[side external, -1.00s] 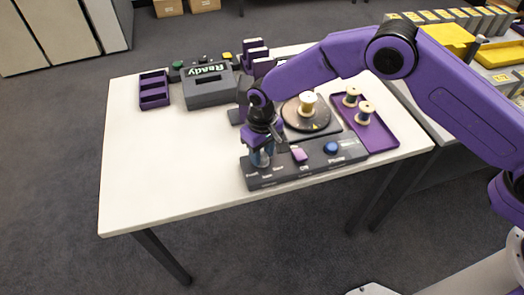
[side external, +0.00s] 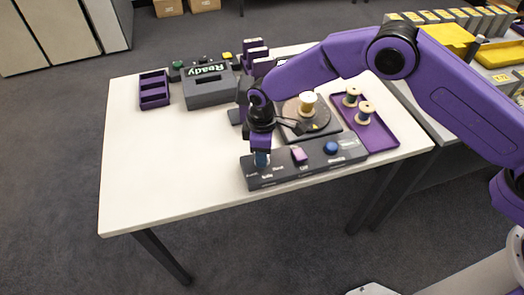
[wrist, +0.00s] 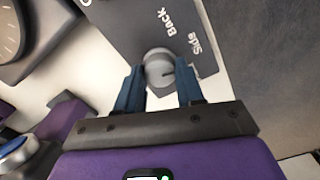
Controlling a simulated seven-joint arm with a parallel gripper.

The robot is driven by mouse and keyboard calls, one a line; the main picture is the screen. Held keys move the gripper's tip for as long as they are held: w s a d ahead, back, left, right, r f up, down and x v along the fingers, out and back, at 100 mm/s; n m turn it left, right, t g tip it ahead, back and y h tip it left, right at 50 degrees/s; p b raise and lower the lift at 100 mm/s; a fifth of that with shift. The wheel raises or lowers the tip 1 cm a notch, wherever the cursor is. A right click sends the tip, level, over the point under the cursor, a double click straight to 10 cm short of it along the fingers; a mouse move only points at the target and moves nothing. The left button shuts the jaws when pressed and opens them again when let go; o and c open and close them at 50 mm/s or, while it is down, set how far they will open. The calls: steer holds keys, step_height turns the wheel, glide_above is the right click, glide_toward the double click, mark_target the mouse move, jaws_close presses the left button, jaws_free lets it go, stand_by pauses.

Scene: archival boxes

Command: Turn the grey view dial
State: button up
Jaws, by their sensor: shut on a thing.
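The grey view dial (wrist: 158,68) sits on the dark control panel (side external: 310,161), with the labels "Back" and "Side" beside it in the wrist view. A dark mark on the dial points to the right in that view. My gripper (side external: 261,160) is upright over the panel's left end. In the wrist view its blue fingers (wrist: 160,82) are shut on the dial, one on each side. In the side external view the fingers hide the dial.
A pink button (side external: 299,156) and a blue button (side external: 331,148) are on the same panel. Behind it stands a turntable (side external: 318,130) with a spool on it. A purple tray (side external: 380,139) holds two spools. A "Ready" box (side external: 210,90) stands farther back.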

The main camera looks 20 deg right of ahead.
steer(key=shift+n, duration=1.2)
steer(key=o, duration=1)
steer(key=shift+o, duration=0.2)
steer(key=shift+r, duration=0.1)
step_height(320, 180, up, 17)
steer(key=shift+r, duration=0.15)
steer(key=shift+r, duration=0.1)
